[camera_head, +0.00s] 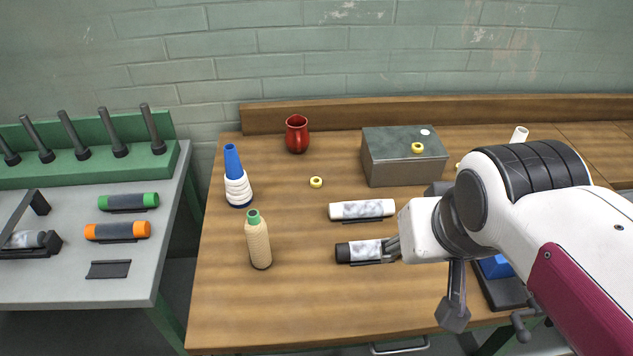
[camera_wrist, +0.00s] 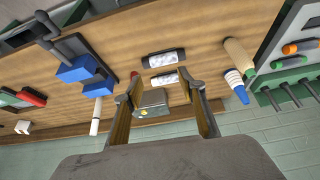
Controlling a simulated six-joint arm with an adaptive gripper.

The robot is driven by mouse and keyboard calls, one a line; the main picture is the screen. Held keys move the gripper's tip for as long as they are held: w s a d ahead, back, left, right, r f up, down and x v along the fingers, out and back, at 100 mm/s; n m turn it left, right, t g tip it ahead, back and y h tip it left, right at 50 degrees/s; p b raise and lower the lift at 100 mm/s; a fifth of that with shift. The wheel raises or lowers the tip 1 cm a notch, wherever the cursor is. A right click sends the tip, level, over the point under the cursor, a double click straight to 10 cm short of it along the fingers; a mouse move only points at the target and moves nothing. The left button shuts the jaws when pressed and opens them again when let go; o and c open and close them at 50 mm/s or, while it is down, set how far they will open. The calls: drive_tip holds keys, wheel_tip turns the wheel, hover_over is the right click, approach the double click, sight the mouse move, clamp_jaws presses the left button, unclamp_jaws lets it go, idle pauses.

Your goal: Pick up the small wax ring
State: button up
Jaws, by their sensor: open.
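One small yellow wax ring (camera_head: 316,182) lies flat on the wooden table, left of the grey metal box (camera_head: 376,170). A second yellow ring (camera_head: 417,148) lies on top of that box, near a white disc. A third yellow piece (camera_head: 457,167) shows beside the box, mostly hidden by my arm. My gripper (camera_wrist: 158,75) is open and empty, its two fingers spread in the wrist view. The metal box (camera_wrist: 151,99) shows between them, some way beyond. In the head view my arm hides most of the gripper.
A red vase (camera_head: 297,134), blue-tipped cone (camera_head: 233,172) and tan bottle (camera_head: 258,243) stand on the table's left. A white roll (camera_head: 362,209) and black-ended roll (camera_head: 364,251) lie mid-table. Bare table (camera_head: 290,310) shows in front. A side bench (camera_head: 130,290) stands left; a wall is behind.

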drive_tip(key=w+a, duration=0.1)
drive_tip(key=w, duration=0.9)
drive_tip(key=m+g+h, duration=0.1)
drive_tip(key=m, duration=0.1)
hover_over(315, 184)
drive_tip(key=s, duration=0.3)
wheel_tip(315, 184, down, 15)
drive_tip(key=shift+r, duration=0.2)
drive_tip(key=shift+f, duration=0.1)
drive_tip(key=shift+x, duration=1.2)
drive_tip(key=shift+a+x, duration=0.15)
drive_tip(key=shift+x, duration=1.15)
drive_tip(key=shift+a+x, duration=0.1)
drive_tip(key=shift+x, duration=1.2)
drive_tip(key=shift+w+a, duration=0.1)
